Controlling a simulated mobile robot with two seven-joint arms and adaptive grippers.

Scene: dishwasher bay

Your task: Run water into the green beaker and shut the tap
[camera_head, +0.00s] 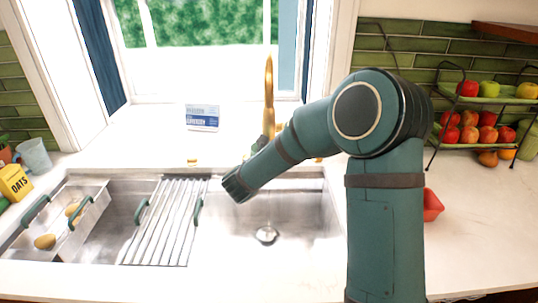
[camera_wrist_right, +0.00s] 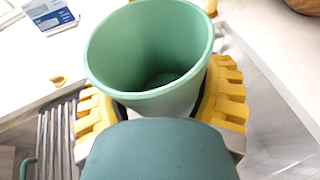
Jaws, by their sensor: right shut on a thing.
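The green beaker (camera_wrist_right: 150,52) is upright between the yellow fingers of my right gripper (camera_wrist_right: 161,103) in the right wrist view. The fingers are shut on its sides. I look down into its open mouth; no water is evident inside, though the dark bottom is hard to read. The gold tap (camera_head: 269,95) stands behind the sink (camera_head: 305,215) in the head view. My right forearm hides its lower part. No water stream shows. The beaker and right gripper cannot be made out in the head view. My left gripper is in neither view.
A slatted drying rack (camera_head: 165,222) and a metal tray (camera_head: 58,222) lie across the sink's left side. A blue-and-white box (camera_head: 202,117) stands on the sill. A red container (camera_head: 432,205) and a fruit stand (camera_head: 485,120) are on the right counter.

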